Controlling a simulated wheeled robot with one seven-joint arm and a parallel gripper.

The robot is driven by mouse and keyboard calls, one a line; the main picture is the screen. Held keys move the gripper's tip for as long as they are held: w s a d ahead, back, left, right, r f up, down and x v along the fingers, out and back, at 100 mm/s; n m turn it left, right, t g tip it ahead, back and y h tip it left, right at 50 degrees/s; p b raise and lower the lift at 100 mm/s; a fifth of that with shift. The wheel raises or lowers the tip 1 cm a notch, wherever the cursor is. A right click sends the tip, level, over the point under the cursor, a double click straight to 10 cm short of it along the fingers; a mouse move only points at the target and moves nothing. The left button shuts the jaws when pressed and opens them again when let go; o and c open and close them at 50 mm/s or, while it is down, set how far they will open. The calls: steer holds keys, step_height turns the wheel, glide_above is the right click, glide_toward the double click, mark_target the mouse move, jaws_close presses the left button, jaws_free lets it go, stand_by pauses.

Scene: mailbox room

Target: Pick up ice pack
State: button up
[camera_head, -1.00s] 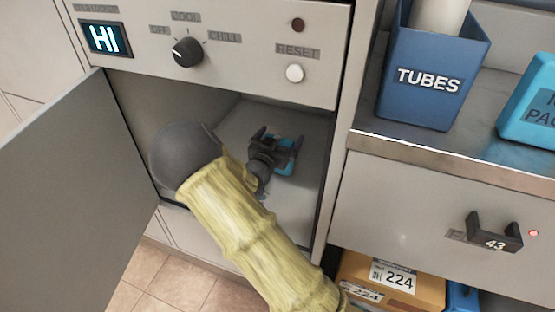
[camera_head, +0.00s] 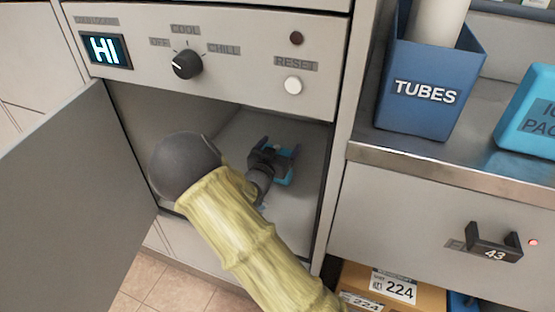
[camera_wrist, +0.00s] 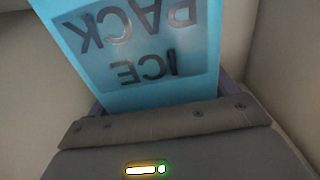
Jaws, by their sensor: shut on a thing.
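My gripper (camera_head: 274,153) is inside the open compartment under the control panel. It is shut on a light blue ice pack (camera_head: 284,177), which is partly hidden by the fingers in the head view. In the wrist view the ice pack (camera_wrist: 150,45) fills the upper middle, its "ICE PACK" label upside down, with the gripper's palm below it. I cannot tell whether the pack touches the compartment floor.
The compartment's door (camera_head: 75,190) stands open at the left. The panel above has a "HI" display (camera_head: 105,49) and a dial (camera_head: 187,64). At the right, a "TUBES" bin (camera_head: 428,90) and another blue ice pack (camera_head: 530,115) sit on a metal counter (camera_head: 450,160) above drawer handle 43 (camera_head: 494,242).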

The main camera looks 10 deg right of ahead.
steer(key=shift+r, duration=0.15)
step_height(320, 180, up, 10)
steer(key=p, duration=0.6)
steer(key=shift+f, duration=0.2)
steer(key=shift+s+a+f+p, duration=0.2)
steer(key=shift+s+p, duration=0.2)
steer(key=shift+p, duration=0.65)
steer(key=s+f+n+t+y+p, duration=0.2)
steer(key=s+f+n+y+p, duration=0.1)
steer(key=s+f+y+p, duration=0.2)
steer(key=s+p, duration=0.2)
steer(key=p, duration=0.2)
steer(key=shift+a+n+p, duration=0.3)
steer(key=shift+p, duration=0.1)
